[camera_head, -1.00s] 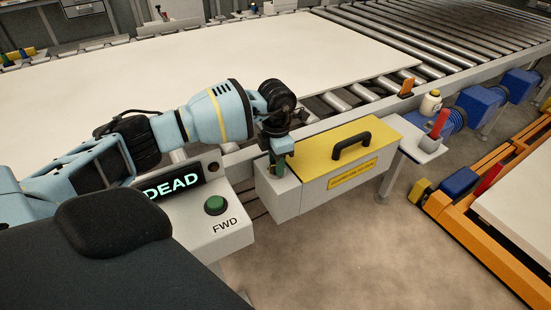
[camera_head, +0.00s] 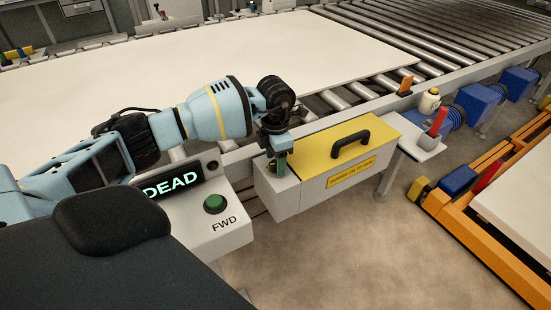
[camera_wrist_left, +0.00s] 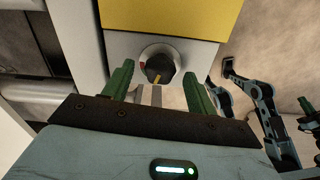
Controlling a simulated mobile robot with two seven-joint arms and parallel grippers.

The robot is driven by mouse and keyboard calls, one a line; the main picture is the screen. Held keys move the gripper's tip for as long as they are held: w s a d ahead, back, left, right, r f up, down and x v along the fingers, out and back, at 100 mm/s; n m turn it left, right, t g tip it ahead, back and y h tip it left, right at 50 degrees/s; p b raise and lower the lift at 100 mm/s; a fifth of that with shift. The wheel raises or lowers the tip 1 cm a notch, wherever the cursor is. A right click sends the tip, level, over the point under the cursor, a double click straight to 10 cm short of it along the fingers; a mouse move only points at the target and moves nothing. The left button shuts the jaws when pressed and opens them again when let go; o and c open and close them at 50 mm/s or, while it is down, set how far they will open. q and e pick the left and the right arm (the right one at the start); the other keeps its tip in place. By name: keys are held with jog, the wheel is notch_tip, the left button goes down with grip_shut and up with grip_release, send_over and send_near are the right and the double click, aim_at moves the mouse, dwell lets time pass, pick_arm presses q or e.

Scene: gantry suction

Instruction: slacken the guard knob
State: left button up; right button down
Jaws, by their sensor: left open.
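The guard is a box with a yellow lid (camera_head: 350,137), a black handle and a yellow label on its grey front. The guard knob (camera_wrist_left: 159,66) shows in the left wrist view on the grey face below the yellow lid. In the head view my left gripper (camera_head: 280,163) hangs at the box's left end and the knob is hidden.
A grey panel left of the guard has a green FWD button (camera_head: 215,204) and a display (camera_head: 171,184) reading DEAD. A large pale board (camera_head: 230,55) lies on the roller conveyor. A red-handled item (camera_head: 437,124) stands right of the guard. Light-blue arm parts show at the wrist view's right edge.

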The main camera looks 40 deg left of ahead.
aim_at(275, 163)
pick_arm(q)
notch_tip(275, 163, up, 8)
jog(key=shift+f, duration=0.25)
dwell(0.4)
jog(key=m, duration=0.4)
jog(key=shift+m+p, duration=0.3)
jog(key=m, duration=0.3)
jog(key=shift+m, duration=0.3)
jog(key=m, duration=0.3)
jog(key=shift+m+p, duration=0.3)
jog(key=shift+m, duration=0.1)
jog(key=m, duration=0.5)
jog(key=shift+f+m, duration=0.1)
jog(key=shift+m, duration=0.3)
jog(key=shift+f, duration=0.1)
jog(key=shift+f+p, duration=0.3)
jog(key=shift+f, duration=3.5)
